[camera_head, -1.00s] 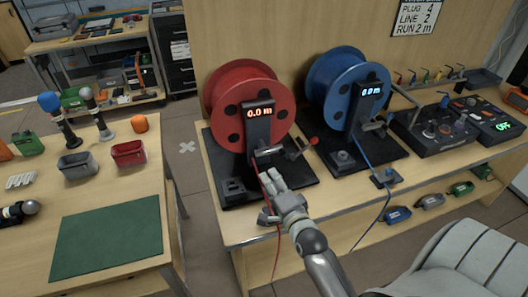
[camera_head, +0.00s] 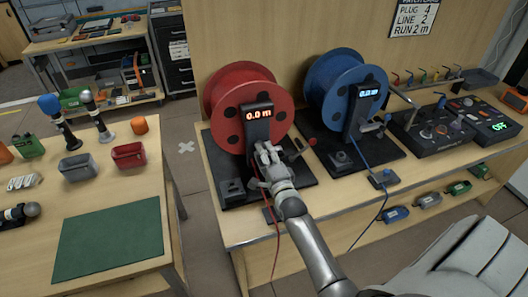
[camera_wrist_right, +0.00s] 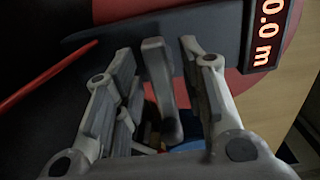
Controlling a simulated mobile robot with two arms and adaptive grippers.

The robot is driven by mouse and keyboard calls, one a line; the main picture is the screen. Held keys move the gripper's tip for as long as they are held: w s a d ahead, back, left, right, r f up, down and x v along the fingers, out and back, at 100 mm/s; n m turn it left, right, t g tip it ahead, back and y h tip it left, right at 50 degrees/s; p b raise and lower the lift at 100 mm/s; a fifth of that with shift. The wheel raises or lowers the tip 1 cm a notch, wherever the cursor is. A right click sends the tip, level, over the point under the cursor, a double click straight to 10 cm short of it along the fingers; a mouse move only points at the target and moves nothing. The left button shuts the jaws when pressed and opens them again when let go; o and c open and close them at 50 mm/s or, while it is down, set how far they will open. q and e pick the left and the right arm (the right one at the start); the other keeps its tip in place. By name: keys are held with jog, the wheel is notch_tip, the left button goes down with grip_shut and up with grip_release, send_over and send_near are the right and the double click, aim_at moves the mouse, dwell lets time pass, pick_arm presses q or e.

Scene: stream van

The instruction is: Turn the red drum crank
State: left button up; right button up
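The red drum (camera_head: 240,95) stands on a dark base at the bench, its display (camera_head: 259,114) reading 0.0 m. I cannot tell whether this bar belongs to the crank. The display (camera_wrist_right: 265,35) is at the upper right there. My left gripper is not in view.
A blue drum (camera_head: 338,85) with its own display stands right of the red one. A red cable (camera_head: 277,240) hangs over the bench front. A control panel (camera_head: 445,130) is farther right. A table with a green mat (camera_head: 108,242) is at the left.

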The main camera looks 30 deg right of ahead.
jog(key=shift+w+d, duration=0.15)
jog(key=shift+w, duration=0.4)
grip_shut()
jog(key=shift+n, duration=0.4)
